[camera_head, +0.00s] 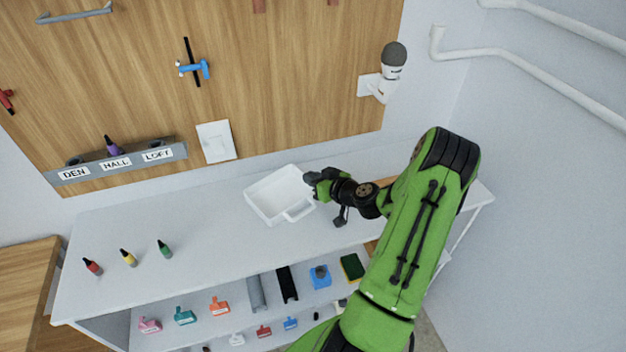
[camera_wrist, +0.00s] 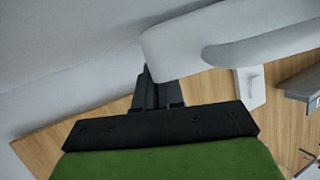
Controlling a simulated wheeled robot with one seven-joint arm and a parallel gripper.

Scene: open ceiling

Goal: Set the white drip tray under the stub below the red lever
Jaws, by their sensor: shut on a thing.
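The white drip tray (camera_head: 264,207) is a shallow open box with a loop handle at the back-wall shelf unit's worktop, in the middle of the head view. My gripper (camera_head: 312,180) is shut on its right side. In the wrist view the pale tray (camera_wrist: 190,40) passes by my dark fingers (camera_wrist: 153,88); the exact grip point is hidden. Whether the tray touches the worktop is unclear. A small red fitting (camera_head: 7,101) shows at the left edge of the wooden board, partly cut off; I cannot tell whether it is the red lever. No stub below it is clear.
The worktop (camera_head: 130,225) holds red, yellow and green small bottles at left. On the board are a blue lever (camera_head: 194,69), a labelled rack (camera_head: 117,163) and a white plate (camera_head: 216,142). A grey-topped white fitting (camera_head: 391,65) juts out at right. Shelves below hold several items.

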